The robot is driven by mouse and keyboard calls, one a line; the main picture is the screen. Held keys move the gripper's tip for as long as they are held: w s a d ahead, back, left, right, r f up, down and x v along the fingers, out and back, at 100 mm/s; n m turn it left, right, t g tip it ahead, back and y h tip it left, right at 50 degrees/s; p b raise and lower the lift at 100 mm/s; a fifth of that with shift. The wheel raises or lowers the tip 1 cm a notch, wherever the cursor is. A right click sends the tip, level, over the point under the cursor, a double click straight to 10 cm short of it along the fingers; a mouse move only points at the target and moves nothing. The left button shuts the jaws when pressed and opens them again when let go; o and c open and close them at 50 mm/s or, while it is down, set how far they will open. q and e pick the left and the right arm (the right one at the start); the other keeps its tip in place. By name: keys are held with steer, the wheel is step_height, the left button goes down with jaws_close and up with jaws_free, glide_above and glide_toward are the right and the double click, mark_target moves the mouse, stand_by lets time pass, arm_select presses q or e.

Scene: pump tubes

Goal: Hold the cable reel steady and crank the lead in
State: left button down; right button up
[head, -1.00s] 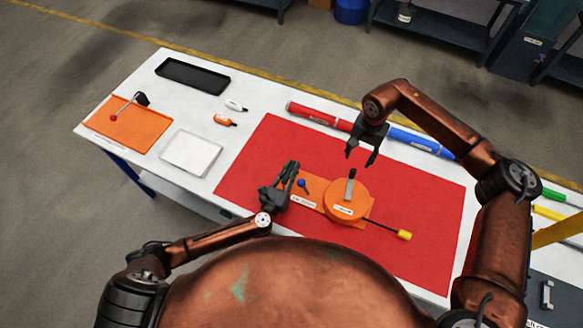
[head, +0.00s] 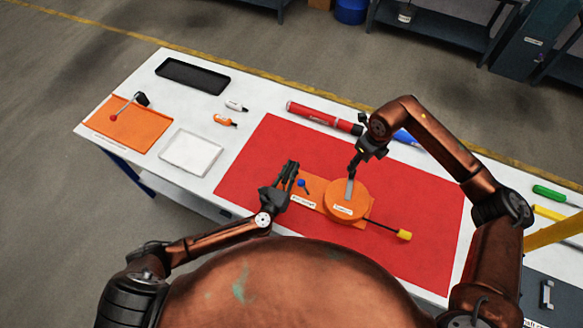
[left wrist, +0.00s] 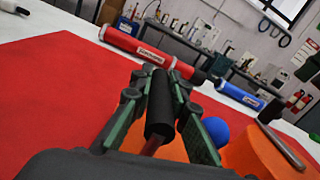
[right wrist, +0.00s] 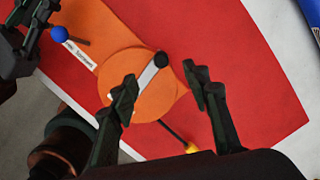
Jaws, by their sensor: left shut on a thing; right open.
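The orange cable reel (head: 343,205) sits on an orange base on the red mat (head: 420,190). Its grey crank arm with a black knob (right wrist: 161,59) lies across the top. A black lead (head: 378,224) runs out to the right and ends in a yellow plug (head: 404,235). My left gripper (head: 291,172) is shut on the upright black handle (left wrist: 160,105) at the base's left end, beside a blue knob (head: 301,183). My right gripper (right wrist: 160,80) is open above the reel, its fingers either side of the crank in the right wrist view; contact cannot be told.
A red tube (head: 320,117) and a blue tube (head: 405,137) lie behind the mat. A white tray (head: 192,152), an orange tray (head: 128,126) and a black tray (head: 192,76) are at left. Bare mat lies to the right of the reel.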

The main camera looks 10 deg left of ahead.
steer(key=shift+w+a+f+m, duration=0.15)
steer(key=shift+f+m, duration=0.3)
steer(key=shift+f, duration=1.25)
steer(key=shift+w+a+f+m, duration=0.1)
steer(key=shift+w+f+m, duration=0.3)
steer(key=shift+f, duration=1.25)
steer(key=shift+w+a+f+m, duration=0.1)
steer(key=shift+f+m, duration=0.45)
steer(key=shift+f, duration=1.15)
steer(key=shift+c, duration=0.4)
steer(key=shift+d, duration=0.15)
steer(key=c, duration=1)
steer(key=shift+c, duration=0.2)
steer(key=shift+s+f, duration=0.1)
steer(key=shift+f, duration=0.15)
